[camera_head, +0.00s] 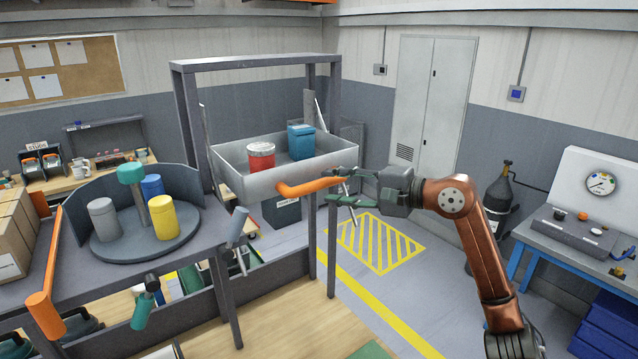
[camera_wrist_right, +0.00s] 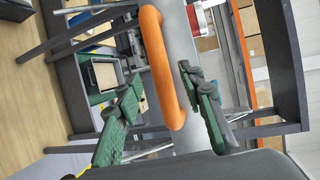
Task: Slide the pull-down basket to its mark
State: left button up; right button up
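The pull-down basket (camera_head: 225,178) is a grey open tray hung in a dark frame, holding a red can (camera_head: 261,156) and a blue container (camera_head: 301,142). Its orange handle (camera_head: 300,187) sticks out along the front. My right gripper (camera_head: 336,186) is at the handle's right part. In the right wrist view the handle (camera_wrist_right: 162,65) passes between the two green fingers (camera_wrist_right: 158,82), with a visible gap on each side, so the gripper is open. The mark on the basket's travel cannot be made out. My left gripper is not in view.
Left of the basket, a round turntable (camera_head: 150,250) carries several coloured canisters. The dark frame (camera_head: 186,115) rises around the basket. A blue bench with a gauge panel (camera_head: 600,185) stands at the right. Open floor with yellow hatching (camera_head: 375,243) lies behind my right arm.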

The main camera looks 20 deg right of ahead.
aim_at(324, 185)
jog(key=shift+p+x, duration=0.5)
jog(key=shift+x, duration=1.95)
grip_shut()
